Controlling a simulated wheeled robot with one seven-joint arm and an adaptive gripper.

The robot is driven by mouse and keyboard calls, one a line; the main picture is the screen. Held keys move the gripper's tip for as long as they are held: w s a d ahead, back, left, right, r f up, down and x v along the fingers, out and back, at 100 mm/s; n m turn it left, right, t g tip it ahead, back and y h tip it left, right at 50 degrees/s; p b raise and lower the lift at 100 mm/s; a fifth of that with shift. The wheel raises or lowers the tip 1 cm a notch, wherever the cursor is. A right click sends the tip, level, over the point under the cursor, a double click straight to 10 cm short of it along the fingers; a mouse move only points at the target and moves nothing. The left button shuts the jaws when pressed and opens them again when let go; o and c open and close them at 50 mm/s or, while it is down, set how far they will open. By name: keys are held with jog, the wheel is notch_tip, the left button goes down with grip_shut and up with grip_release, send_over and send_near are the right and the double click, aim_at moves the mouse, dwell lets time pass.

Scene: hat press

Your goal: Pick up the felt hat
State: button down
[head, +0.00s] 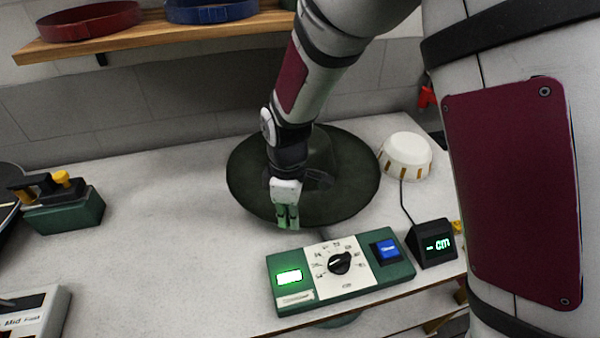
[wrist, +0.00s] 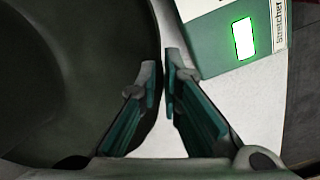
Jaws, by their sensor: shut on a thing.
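The felt hat (head: 352,188) is dark olive green, with a wide round brim and a raised crown. It is in the middle of the head view, over the white worktop, and I cannot tell whether it touches it. My arm hides part of the crown. My gripper (head: 288,221) points down at the front edge of the brim and is shut on it. In the wrist view the hat (wrist: 85,70) fills the left side, and its brim edge runs between the green-padded fingers of my gripper (wrist: 163,78).
A green control box (head: 385,281) with a dial stands close in front of the hat. A small black display (head: 432,243) and a cream dome (head: 405,156) are to the right. A green block (head: 65,212) is at left. A wooden shelf (head: 150,42) hangs behind.

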notch_tip(320, 180, up, 10)
jog(key=shift+b, duration=0.35)
dwell(1.0)
